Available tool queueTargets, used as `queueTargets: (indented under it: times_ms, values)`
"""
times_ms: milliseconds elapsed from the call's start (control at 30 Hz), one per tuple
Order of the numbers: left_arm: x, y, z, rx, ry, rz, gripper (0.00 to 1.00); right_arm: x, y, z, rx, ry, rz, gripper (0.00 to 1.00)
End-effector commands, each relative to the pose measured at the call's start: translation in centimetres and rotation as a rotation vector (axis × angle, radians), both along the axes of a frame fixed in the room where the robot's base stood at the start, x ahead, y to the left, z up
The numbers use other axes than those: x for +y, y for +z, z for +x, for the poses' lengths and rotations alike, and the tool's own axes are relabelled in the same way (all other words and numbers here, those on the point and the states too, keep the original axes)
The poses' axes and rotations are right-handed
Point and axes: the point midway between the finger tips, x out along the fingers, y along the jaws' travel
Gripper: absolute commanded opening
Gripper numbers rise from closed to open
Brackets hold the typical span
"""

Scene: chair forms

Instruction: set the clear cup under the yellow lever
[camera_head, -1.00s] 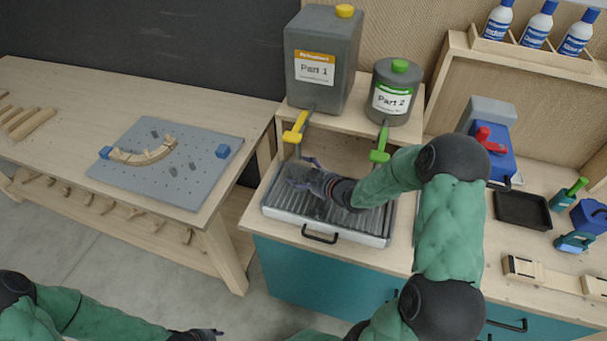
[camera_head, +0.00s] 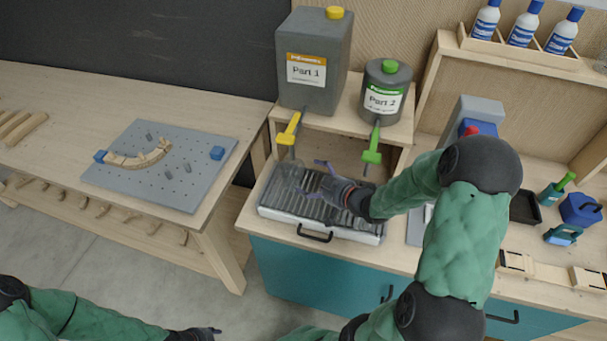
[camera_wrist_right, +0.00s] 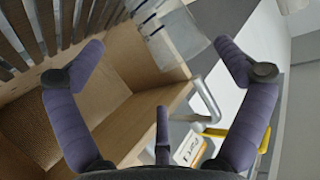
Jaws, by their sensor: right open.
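The clear cup (camera_head: 289,174) stands on the slatted tray (camera_head: 276,212), below the yellow lever (camera_head: 290,130). It is faint and see-through, so its exact alignment with the spout is hard to tell. My right gripper (camera_head: 314,178) is open, just right of the cup, and appears apart from it. In the right wrist view the cup (camera_wrist_right: 174,36) shows beyond the spread fingers, and part of the yellow lever (camera_wrist_right: 258,138) shows at the right. My left gripper (camera_head: 207,331) is low at the bottom edge, too small to read its fingers.
The Part 1 container (camera_head: 310,65) with the yellow lever stands on a wooden shelf beside the Part 2 container (camera_head: 384,95) with a green lever (camera_head: 372,150). A pegboard (camera_head: 160,170) lies on the left table. A black tray (camera_head: 524,207) lies to the right.

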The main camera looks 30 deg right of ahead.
Motion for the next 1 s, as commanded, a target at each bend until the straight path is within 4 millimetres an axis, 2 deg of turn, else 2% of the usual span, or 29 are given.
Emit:
queueTargets:
  times_ms: [100,300,1000]
  values:
    - [0.0,0.5,0.0,0.0,0.0,0.0,0.4,-0.4,0.9,-1.9,0.001,-0.004,0.0,1.0]
    - [0.0,0.8,0.0,0.0,0.0,0.0,0.4,-0.7,1.5,-3.4,0.0,-0.002,0.0,1.0]
    - [0.0,0.8,0.0,0.0,0.0,0.0,0.4,-0.7,1.5,-3.7,0.0,0.0,0.001,1.0]
